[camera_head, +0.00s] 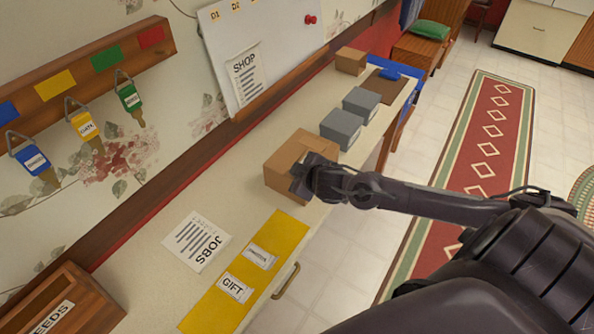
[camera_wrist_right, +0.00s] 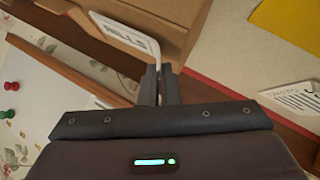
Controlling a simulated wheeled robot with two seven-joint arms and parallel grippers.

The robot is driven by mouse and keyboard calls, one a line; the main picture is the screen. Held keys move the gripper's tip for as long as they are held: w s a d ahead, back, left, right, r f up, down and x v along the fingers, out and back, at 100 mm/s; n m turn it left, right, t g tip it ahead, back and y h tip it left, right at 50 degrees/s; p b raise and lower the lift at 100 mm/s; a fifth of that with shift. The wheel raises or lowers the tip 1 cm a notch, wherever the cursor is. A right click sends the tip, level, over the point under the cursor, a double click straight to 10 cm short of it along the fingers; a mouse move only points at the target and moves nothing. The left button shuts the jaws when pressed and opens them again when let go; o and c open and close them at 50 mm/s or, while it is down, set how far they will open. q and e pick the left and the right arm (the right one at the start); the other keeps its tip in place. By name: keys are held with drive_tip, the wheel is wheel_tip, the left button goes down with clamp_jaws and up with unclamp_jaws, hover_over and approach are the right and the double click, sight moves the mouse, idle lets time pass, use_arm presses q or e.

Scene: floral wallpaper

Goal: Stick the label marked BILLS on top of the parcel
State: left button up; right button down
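The parcel, a brown cardboard box (camera_head: 284,184), sits on the long counter in the head view. It also shows at the top of the right wrist view (camera_wrist_right: 188,10). My right gripper (camera_head: 303,180) is at the parcel's near right side, close to its top. In the right wrist view its fingers (camera_wrist_right: 160,84) are closed together on the edge of a white label (camera_wrist_right: 122,32) whose text, seen upside down, looks like BILLS. The label lies close to the cardboard; I cannot tell whether it touches. The gripper hides it in the head view. My left gripper is not in view.
A yellow mat (camera_head: 214,310) holds a GIFT label (camera_head: 234,288) and another label (camera_head: 260,256). A JOBS sheet (camera_head: 197,241) lies beside it. Grey boxes (camera_head: 341,127) and a smaller cardboard box (camera_head: 351,61) stand farther along. A wooden crate (camera_head: 88,301) is at lower left.

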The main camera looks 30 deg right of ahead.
drive_tip(key=shift+f+b, duration=0.3)
drive_tip(key=shift+f, duration=0.15)
idle(1.1)
